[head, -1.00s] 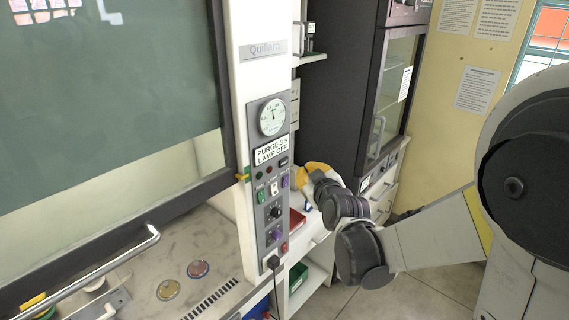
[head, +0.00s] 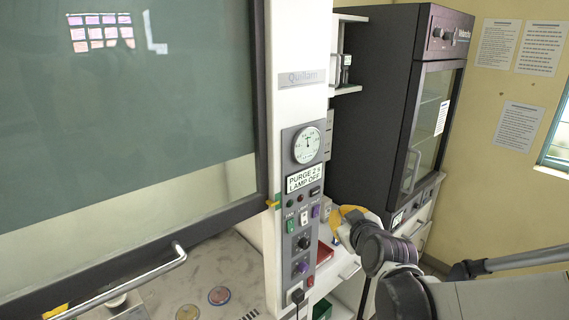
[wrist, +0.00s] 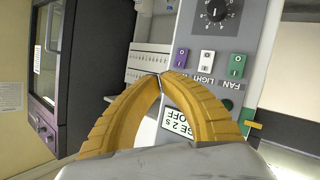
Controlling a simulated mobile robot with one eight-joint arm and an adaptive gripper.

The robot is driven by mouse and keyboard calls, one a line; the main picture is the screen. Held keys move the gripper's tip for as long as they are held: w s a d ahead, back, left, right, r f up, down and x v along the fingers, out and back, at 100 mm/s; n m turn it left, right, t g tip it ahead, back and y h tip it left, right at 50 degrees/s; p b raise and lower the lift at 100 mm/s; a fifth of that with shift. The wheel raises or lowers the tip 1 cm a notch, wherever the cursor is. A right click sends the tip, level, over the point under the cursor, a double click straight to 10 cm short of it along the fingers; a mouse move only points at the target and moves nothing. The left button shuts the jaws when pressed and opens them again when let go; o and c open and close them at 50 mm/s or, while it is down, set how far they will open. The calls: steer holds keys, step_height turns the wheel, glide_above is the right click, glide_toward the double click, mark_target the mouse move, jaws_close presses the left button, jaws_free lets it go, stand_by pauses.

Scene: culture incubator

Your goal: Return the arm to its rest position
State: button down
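My gripper has yellow curved fingers, and in the wrist view (wrist: 160,75) their tips meet with nothing between them. In the head view the yellow of my gripper (head: 346,216) shows just right of the control panel (head: 302,215), partly hidden behind my dark wrist joints. The panel carries a round gauge, a label reading "PURGE 2 s LAMP OFF", switches and knobs. In the wrist view the panel (wrist: 233,50) appears upside down beyond the fingers, which partly cover the label. I cannot tell the exact gap between fingers and panel.
The hood's glass sash (head: 130,100) fills the left, with its metal handle (head: 130,280) jutting forward. Two round dishes lie on the work surface below, one red-topped (head: 219,296). A dark incubator cabinet (head: 385,110) stands behind on a white bench. Floor room lies right.

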steer(key=s+f+m+g+b, duration=0.2)
steer(key=s+f+b, duration=0.5)
steer(key=s, duration=0.6)
steer(key=s+a+f+m+g+b, duration=0.1)
steer(key=s+f+m+g+b, duration=0.2)
steer(key=s+f, duration=0.9)
steer(key=s+g+b, duration=0.1)
steer(key=g+b, duration=0.1)
steer(key=b, duration=0.2)
steer(key=shift+s+h, duration=0.25)
steer(key=shift+h, duration=0.15)
